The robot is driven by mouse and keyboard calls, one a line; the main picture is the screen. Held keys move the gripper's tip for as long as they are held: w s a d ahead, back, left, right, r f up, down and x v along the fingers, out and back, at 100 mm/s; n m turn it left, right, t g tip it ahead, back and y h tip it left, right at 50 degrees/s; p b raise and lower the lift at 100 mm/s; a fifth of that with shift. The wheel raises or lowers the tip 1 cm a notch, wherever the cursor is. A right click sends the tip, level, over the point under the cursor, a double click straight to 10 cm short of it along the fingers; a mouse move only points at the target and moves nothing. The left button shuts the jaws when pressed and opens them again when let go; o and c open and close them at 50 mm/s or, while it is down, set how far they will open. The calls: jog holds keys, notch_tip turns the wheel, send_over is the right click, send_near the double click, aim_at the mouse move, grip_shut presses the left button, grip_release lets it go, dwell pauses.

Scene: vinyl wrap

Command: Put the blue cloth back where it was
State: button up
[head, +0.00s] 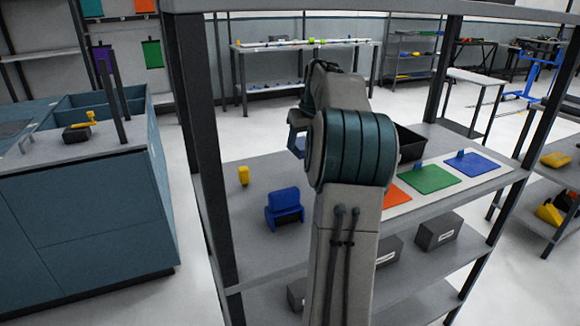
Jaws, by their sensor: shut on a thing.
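My arm reaches over the shelf's upper board, and its thick link hides most of my gripper (297,122). Only a small part of the gripper shows, at the left of the link. A small dark blue piece (297,146), which looks like the blue cloth, shows just under it. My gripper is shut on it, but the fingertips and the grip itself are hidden. I cannot tell whether the piece touches the board.
On the grey upper board (335,240) stand a blue block-like holder (284,204) and a yellow item (243,175). Orange (397,194), green (430,180) and blue (473,164) sheets lie on a pale strip at right. A black bin (410,142) stands behind. Dark posts (203,130) frame the shelf.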

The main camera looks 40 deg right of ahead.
jog(key=a+f, duration=0.1)
jog(key=w+a+f, duration=0.1)
jog(key=a, duration=0.1)
jog(key=shift+w+a+f+b, duration=0.2)
jog(key=shift+a+f+b, duration=0.05)
jog(key=shift+b, duration=0.05)
notch_tip(320, 180, down, 4)
jog(key=shift+r+b, duration=0.1)
jog(key=shift+b, duration=0.35)
jog(key=o, duration=0.9)
jog(key=p+v, duration=0.2)
jog(key=v, duration=1)
